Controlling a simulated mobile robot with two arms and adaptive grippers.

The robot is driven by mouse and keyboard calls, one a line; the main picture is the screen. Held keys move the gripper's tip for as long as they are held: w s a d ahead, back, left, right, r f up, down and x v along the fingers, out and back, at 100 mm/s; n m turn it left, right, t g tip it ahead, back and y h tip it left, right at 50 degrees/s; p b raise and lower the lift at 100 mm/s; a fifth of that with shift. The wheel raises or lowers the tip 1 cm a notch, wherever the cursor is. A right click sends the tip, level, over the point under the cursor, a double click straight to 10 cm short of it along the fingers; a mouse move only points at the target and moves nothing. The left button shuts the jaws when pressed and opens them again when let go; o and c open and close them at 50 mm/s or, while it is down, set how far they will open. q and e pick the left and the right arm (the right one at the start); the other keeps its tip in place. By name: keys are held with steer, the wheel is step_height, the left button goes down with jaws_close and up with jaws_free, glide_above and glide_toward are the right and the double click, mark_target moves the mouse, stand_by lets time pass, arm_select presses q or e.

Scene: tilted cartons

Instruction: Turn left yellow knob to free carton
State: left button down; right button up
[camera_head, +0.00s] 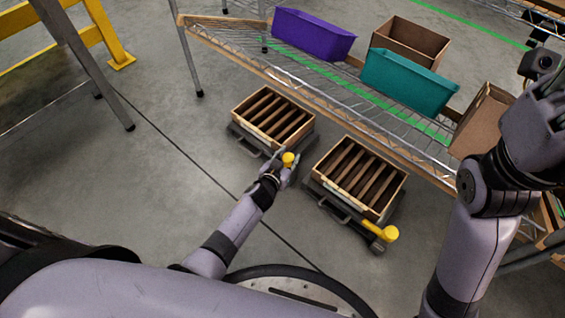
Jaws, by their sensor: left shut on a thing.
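The left carton (252,101) is an open brown box with dark slats inside, sitting on a dark base on the floor. The left yellow knob (288,157) is at its near right corner. My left gripper (286,164) is shut on this knob, and its fingers partly cover it. A second slatted carton (390,201) sits on its own dark base to the right, with a yellow knob (390,233) at its near right corner. My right gripper (540,110) is raised at the right edge, away from both cartons. Whether its fingers are open or shut is unclear.
A wire shelf (300,88) stands behind the cartons, holding a purple bin (312,33), a teal bin (408,83) and brown boxes (411,42). A yellow barrier (112,35) stands at upper left. The floor left of the cartons is clear.

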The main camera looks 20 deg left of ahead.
arm_select(q)
steer(key=shift+n+y+b, duration=0.45)
steer(key=shift+n+y, duration=0.15)
steer(key=shift+y, duration=0.1)
steer(key=c, duration=1.4)
jaws_free()
steer(key=shift+o, duration=0.2)
steer(key=shift+r, duration=0.1)
step_height(320, 180, up, 10)
steer(key=shift+f, duration=0.1)
steer(key=shift+o, duration=0.2)
